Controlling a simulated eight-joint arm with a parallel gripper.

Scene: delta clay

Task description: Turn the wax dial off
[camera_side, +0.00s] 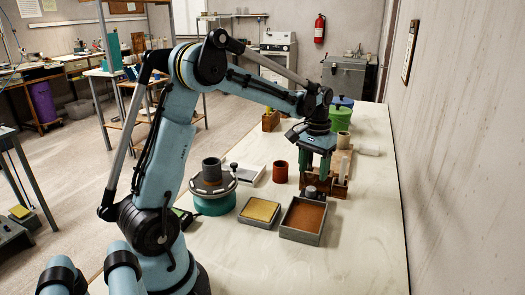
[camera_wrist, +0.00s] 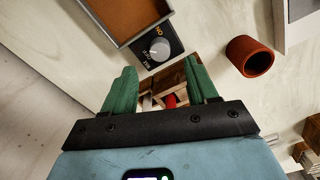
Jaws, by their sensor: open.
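The wax dial (camera_wrist: 157,50) is a small dark box with a round grey knob and pale lettering around it. In the wrist view it lies just ahead of my fingertips, against the corner of a grey tray. I cannot tell which mark the knob points to. In the side view the dial (camera_side: 311,191) is small and sits below my gripper. My gripper (camera_wrist: 159,67) has two green fingers spread wide with nothing between their tips. In the side view my gripper (camera_side: 315,177) points down, above and close behind the dial; the exact gap is unclear.
The grey tray with a brown filling (camera_side: 288,231) touches the dial's near side. A wooden rack (camera_side: 340,188) stands close to the fingers. A terracotta cup (camera_wrist: 249,57) stands to the right in the wrist view. A tray with a yellow pad (camera_side: 259,210) is nearby. The front bench is clear.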

